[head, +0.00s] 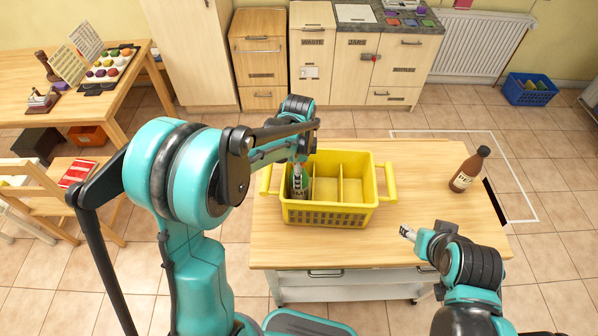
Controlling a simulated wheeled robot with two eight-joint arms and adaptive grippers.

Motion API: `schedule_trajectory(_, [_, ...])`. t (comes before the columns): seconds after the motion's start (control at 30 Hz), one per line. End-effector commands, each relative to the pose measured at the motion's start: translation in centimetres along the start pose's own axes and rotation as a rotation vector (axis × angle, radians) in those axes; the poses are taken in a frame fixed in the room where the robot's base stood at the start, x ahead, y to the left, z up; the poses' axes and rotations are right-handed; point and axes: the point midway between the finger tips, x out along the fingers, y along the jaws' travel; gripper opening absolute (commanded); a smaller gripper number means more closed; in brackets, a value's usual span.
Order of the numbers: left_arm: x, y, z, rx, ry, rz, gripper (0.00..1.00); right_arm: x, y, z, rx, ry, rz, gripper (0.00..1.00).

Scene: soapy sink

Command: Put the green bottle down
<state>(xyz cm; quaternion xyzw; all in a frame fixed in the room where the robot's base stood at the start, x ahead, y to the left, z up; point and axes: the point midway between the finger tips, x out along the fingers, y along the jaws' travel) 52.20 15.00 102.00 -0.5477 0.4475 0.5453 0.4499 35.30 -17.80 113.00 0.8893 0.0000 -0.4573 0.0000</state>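A yellow caddy (330,215) with side handles and three compartments stands on the wooden worktop. The green bottle (299,188), dark with a pale label, is upright in the caddy's left compartment; its lower part is hidden by the front wall. My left gripper (298,166) reaches down from above to the bottle's top. Its fingers are too small and covered to show whether they grip. My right gripper (405,232) is to the right of the caddy, near the worktop's front, apart from any object; its finger gap is unclear.
A brown labelled bottle (468,170) stands upright at the worktop's right side. The caddy's middle and right compartments look empty. The worktop (415,175) is bare between caddy and brown bottle. A blue crate (529,89) is on the floor behind.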

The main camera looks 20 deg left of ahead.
Motion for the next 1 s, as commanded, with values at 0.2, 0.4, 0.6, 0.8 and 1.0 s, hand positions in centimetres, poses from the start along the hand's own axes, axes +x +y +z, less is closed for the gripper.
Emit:
schedule_trajectory(0.2, [-2.7, 0.0, 0.0, 0.000, 0.000, 0.000, 0.71, -0.7, 0.0, -0.5, 0.000, 0.000, 0.000, 0.54])
schedule_trajectory(0.4, [-7.3, 0.1, 0.0, 0.000, 0.000, 0.000, 0.71, -1.5, 0.0, -1.1, 0.000, 0.000, 0.000, 0.54])
schedule_trajectory(0.6, [-10.8, 0.0, 0.0, 0.000, 0.000, 0.000, 0.71, -2.0, 0.0, -1.4, 0.000, 0.000, 0.000, 0.54])
schedule_trajectory(0.8, [-12.4, 0.3, 0.1, -0.018, 0.002, -0.007, 0.71, -2.1, 0.0, -1.5, 0.000, 0.000, 0.000, 0.54])
schedule_trajectory(1.0, [-14.3, 3.2, 1.3, -0.235, 0.038, -0.100, 0.71, -2.1, 0.0, -1.5, 0.000, 0.000, 0.000, 0.54])
